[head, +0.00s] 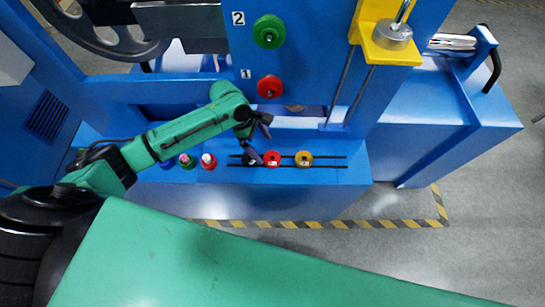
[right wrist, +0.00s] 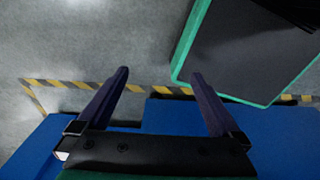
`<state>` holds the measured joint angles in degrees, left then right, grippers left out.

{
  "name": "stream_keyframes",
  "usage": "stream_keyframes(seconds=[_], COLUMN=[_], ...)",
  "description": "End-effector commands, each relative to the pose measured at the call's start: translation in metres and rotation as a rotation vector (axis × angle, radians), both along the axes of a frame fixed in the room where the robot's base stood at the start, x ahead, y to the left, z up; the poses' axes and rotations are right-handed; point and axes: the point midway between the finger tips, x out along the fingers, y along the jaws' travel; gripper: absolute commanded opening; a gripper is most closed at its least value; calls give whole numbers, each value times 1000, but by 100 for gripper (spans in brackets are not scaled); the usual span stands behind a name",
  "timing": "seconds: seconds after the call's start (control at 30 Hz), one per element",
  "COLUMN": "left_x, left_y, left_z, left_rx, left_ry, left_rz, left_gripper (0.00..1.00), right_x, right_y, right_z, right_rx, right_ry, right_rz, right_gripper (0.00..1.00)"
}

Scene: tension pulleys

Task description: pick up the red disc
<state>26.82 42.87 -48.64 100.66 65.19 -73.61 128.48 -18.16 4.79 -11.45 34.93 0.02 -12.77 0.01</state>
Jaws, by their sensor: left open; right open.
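A red disc (head: 272,158) sits on the slotted front ledge of the blue machine in the head view, between a dark shape and a yellow disc (head: 304,158). Another red disc (head: 270,87) is mounted on the upright panel beside the label 1. My left gripper (head: 259,138) is open, close beside the ledge's red disc at its upper left. No disc shows between its fingers, though their lower ends blend with the dark shape. My right gripper (right wrist: 159,73) is open and empty in the right wrist view, with no disc in sight there.
A green disc (head: 269,32) is mounted beside label 2. A yellow bracket (head: 385,45) with a metal weight is at upper right. Striped tape (head: 375,224) marks the floor.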

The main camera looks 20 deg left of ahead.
Motion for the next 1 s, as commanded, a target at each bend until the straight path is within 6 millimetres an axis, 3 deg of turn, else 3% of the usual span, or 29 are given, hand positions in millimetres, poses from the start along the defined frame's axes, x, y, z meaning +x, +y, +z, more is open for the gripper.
stream_keyframes(seconds=[0.2,0.3,0.5,0.57,0.77,0.8,1.0], left_x=[-2,-2,-2,-2,-2,-2,-1], left_y=[-16,-20,-21,-21,-21,-21,-21], left_z=[-35,-47,-49,-49,-48,-48,-47], left_rx=[0,0,-1,-1,-1,-1,-2], left_ry=[1,0,-1,-1,-1,-1,-3], left_rz=[-3,-2,-3,-3,-3,-3,-2], left_gripper=[100,100,100,81,4,0,0], right_x=[29,27,19,18,17,17,17], right_y=[3,4,6,6,6,6,6], right_z=[5,4,3,3,3,3,3], right_rx=[5,7,9,9,9,8,8], right_ry=[-48,-45,-33,-31,-29,-29,-28], right_rz=[0,0,-2,-2,-2,-1,-1], right_gripper=[100,100,100,100,100,100,100])
